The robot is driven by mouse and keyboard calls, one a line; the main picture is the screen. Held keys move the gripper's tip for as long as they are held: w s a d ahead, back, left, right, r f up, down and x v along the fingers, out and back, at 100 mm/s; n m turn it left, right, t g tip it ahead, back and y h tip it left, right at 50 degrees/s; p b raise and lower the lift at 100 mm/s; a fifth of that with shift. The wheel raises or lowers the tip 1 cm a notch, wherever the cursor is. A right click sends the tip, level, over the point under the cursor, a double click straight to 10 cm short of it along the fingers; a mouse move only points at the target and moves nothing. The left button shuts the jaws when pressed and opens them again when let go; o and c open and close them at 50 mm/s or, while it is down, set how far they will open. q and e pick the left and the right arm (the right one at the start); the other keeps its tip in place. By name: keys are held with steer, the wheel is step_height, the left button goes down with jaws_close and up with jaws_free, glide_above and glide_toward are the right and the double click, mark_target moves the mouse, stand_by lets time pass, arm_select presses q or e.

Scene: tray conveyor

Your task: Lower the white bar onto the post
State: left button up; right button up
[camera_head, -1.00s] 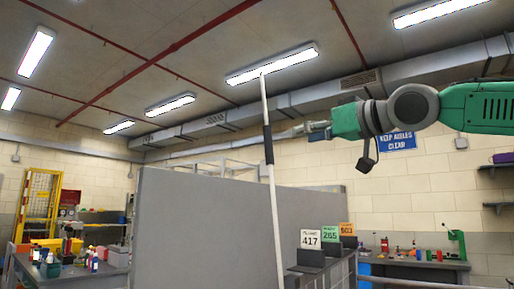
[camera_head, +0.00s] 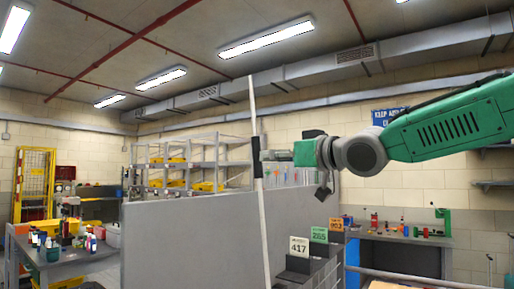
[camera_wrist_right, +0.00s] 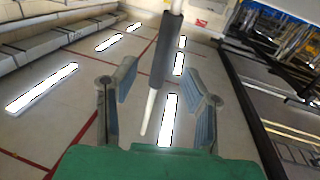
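The white bar (camera_head: 262,220) stands nearly upright in the head view, leaning slightly. A dark sleeve (camera_head: 258,157) covers its middle, and its lower end runs out of the picture. My right gripper (camera_head: 272,156) is at the height of the sleeve, coming from the right. In the right wrist view the fingers of this gripper (camera_wrist_right: 160,88) are spread, and the bar's dark sleeve (camera_wrist_right: 167,48) appears between and beyond their tips. I see gaps on both sides, so it is not gripped. I cannot make out the post. My left gripper is out of view.
A grey partition (camera_head: 190,240) stands behind the bar. Number signs (camera_head: 299,246) stand on dark boxes right of it. A workbench (camera_head: 395,246) is at the right, a table with bottles (camera_head: 75,258) at the left, and shelving (camera_head: 190,160) behind the partition.

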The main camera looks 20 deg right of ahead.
mark_target(256, 169)
steer(key=shift+s+a+p+x, duration=0.1)
steer(key=shift+a+p+x, duration=0.1)
steer(key=shift+x, duration=0.95)
steer(key=shift+s+a+p+x, duration=0.1)
steer(key=shift+p+x, duration=0.05)
steer(key=shift+x, duration=1)
steer(key=shift+s+a+p+x, duration=0.1)
steer(key=shift+a+p+x, duration=0.1)
steer(key=shift+x, duration=0.95)
steer(key=shift+s+d+f, duration=0.1)
steer(key=shift+d, duration=0.4)
jaws_close()
steer(key=shift+d, duration=0.35)
